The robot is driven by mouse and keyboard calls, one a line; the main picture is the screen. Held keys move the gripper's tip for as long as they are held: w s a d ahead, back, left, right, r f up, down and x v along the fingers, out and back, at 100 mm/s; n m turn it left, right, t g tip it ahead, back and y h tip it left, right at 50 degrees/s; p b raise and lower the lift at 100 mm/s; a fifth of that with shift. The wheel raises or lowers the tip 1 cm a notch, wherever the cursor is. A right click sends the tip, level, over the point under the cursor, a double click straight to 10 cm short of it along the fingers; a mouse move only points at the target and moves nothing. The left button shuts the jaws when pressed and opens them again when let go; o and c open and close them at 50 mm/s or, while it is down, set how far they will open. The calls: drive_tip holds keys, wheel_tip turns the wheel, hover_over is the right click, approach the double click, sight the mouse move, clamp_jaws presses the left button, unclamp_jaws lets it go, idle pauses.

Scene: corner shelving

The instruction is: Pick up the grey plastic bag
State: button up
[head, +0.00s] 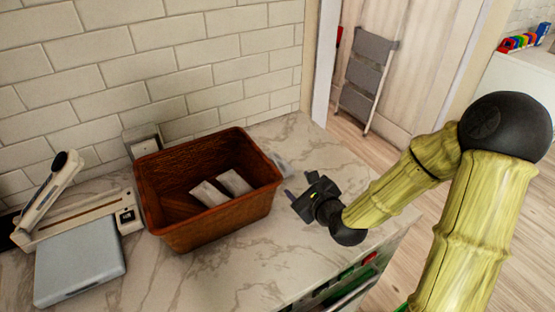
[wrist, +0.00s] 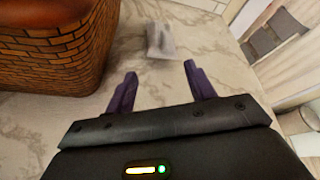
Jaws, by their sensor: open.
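A small grey plastic bag (wrist: 161,41) lies on the marble counter, just beyond my fingertips in the wrist view. In the head view the bag (head: 283,164) shows as a pale patch beside the right end of the basket, partly hidden. My gripper (head: 298,184) is low over the counter, right of the basket. Its purple fingers are spread and empty in the wrist view (wrist: 160,70). The bag is ahead of the gap between them, apart from both fingers.
The brown woven basket (head: 212,228) stands close on the left, with two pale packets (head: 235,182) inside. A tiled wall (head: 200,60) rises behind the counter. A paper trimmer (head: 80,218) and a pale blue-grey flat device (head: 80,268) are at the left. The counter (head: 285,132) is clear behind the bag.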

sight(282, 169)
drive_tip(key=b+x, duration=0.3)
drive_tip(key=x, duration=0.3)
drive_tip(key=shift+w+a+f, duration=0.1)
drive_tip(key=shift+w+f, duration=0.05)
drive_tip(key=shift+f, duration=0.05)
drive_tip(key=shift+w+a, duration=0.15)
drive_tip(key=shift+w, duration=0.25)
drive_tip(key=x, duration=0.1)
drive_tip(key=b+x, duration=0.1)
drive_tip(key=x, duration=0.3)
drive_tip(key=shift+w+a+r, duration=0.2)
drive_tip(key=shift+a+r, duration=0.05)
drive_tip(key=shift+r, duration=0.1)
drive_tip(key=c, duration=0.6)
